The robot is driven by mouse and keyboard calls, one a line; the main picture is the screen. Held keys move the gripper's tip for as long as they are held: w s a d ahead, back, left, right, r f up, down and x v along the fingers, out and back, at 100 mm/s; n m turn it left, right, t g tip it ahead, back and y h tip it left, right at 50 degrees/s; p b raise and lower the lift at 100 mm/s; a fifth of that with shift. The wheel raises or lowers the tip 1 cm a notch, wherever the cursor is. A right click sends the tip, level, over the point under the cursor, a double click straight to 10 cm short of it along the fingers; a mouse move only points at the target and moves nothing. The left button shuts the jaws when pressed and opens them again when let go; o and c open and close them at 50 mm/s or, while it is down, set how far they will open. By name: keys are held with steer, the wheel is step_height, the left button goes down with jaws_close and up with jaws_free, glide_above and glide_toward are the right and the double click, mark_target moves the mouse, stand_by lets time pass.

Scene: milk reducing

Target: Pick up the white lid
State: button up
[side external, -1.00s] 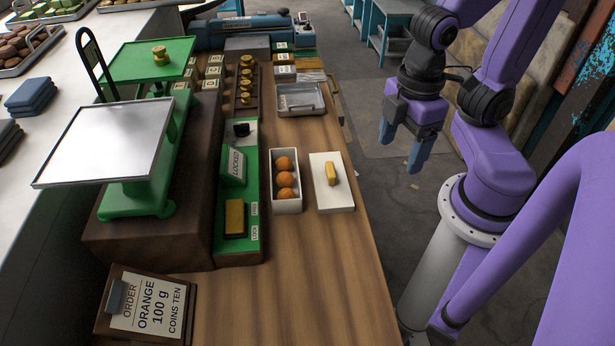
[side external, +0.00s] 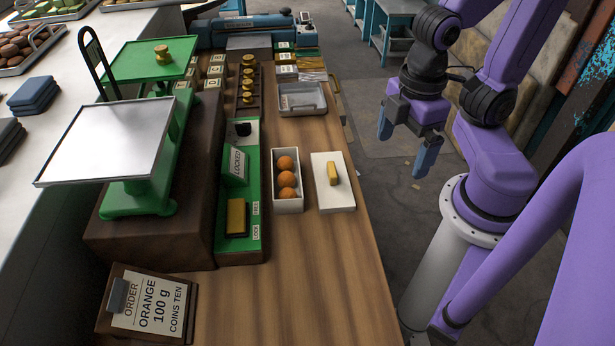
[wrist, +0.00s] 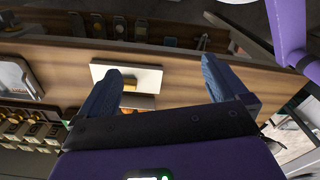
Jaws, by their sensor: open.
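The white lid (side external: 342,198) is a flat white slab with a yellow block-shaped handle (side external: 332,173) on top. It lies on the wooden counter, just right of a white box of oranges. In the wrist view the lid (wrist: 146,76) shows ahead between my fingers, with its handle partly in view. My gripper (side external: 405,147) has its blue fingers spread wide and empty. It hangs in the air to the right of the counter, apart from the lid.
The open white box (side external: 288,208) holds 3 orange balls. A metal tray (side external: 302,99) lies behind it. A green scale (side external: 138,198) and a green lock panel (side external: 224,247) stand to the left. The counter's front (side external: 290,300) is clear.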

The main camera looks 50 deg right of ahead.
step_height(320, 180, up, 6)
steer(key=m, duration=2.1)
glide_above(333, 174)
steer(key=shift+m, duration=0.3)
step_height(333, 174, down, 12)
steer(key=shift+w+d+r, duration=0.1)
steer(key=shift+w+r, duration=0.05)
steer(key=shift+f, duration=3.05)
steer(key=c, duration=1)
